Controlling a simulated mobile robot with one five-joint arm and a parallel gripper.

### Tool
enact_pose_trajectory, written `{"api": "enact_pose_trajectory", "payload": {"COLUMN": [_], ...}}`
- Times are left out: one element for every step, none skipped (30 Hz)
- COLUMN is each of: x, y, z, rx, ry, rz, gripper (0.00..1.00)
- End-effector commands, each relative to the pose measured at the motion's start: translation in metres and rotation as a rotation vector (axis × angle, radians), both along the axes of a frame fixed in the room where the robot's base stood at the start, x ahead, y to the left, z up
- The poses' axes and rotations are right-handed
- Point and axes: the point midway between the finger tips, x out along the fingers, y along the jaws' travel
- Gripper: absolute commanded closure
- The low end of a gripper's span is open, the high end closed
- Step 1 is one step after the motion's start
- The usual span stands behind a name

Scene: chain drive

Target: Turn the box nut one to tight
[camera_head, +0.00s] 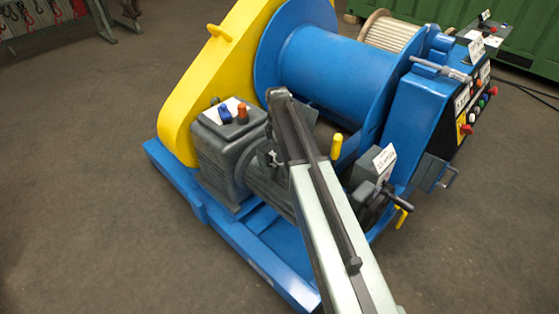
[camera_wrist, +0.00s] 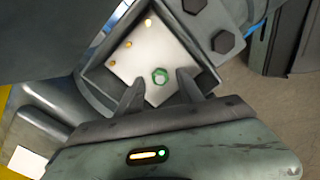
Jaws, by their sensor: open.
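Several brass-coloured studs (camera_wrist: 127,44) stand along the box floor away from the nut. My gripper (camera_wrist: 160,80) is open, its two dark fingers reaching over the box edge, one on each side of the nut. I cannot tell how deep the fingertips are. In the head view my arm crosses the machine and hides the nut.
Dark hex bolt heads (camera_wrist: 222,41) stand close right of the box. In the head view a grey motor (camera_head: 215,160) sits beside the yellow guard (camera_head: 196,85) and blue drum (camera_head: 325,65). A hand lever (camera_head: 397,201) sticks out at right. Open floor lies around the blue base (camera_head: 185,194).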

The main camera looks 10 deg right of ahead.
Motion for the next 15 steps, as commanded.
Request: {"api": "enact_pose_trajectory", "payload": {"x": [0.0000, 0.0000, 0.0000, 0.0000, -0.0001, -0.0001, 0.0000, 0.0000, -0.0001, -0.0001, -0.0001, 0.0001, 0.0001, 0.0001, 0.0000], "y": [-0.0002, -0.0003, -0.0004, -0.0004, -0.0005, -0.0005, -0.0006, -0.0007, -0.0007, -0.0008, -0.0008, -0.0009, -0.0010, -0.0010, -0.0011], "z": [-0.0076, -0.0078, -0.0074, -0.0067, -0.0060, -0.0053, -0.0051, -0.0051, -0.0050, -0.0050, -0.0050, -0.0050, -0.0050, -0.0050, -0.0050], "rx": [0.000, 0.000, 0.000, 0.000, 0.000, 0.000, 0.000, 0.000, 0.000, 0.000, 0.000, 0.000, 0.000, 0.000, 0.000], "ry": [0.000, 0.000, 0.000, 0.000, 0.000, 0.000, 0.000, 0.000, 0.000, 0.000, 0.000, 0.000, 0.000, 0.000, 0.000], "rz": [0.000, 0.000, 0.000, -0.001, -0.001, -0.001, -0.001, -0.001, -0.001, -0.001, -0.001, -0.001, -0.001, -0.001, -0.001], "gripper": [0.56, 0.56, 0.56, 0.56, 0.56, 0.56, 0.56, 0.56, 0.62, 0.70, 0.79, 0.90, 0.98, 1.00, 1.00]}}
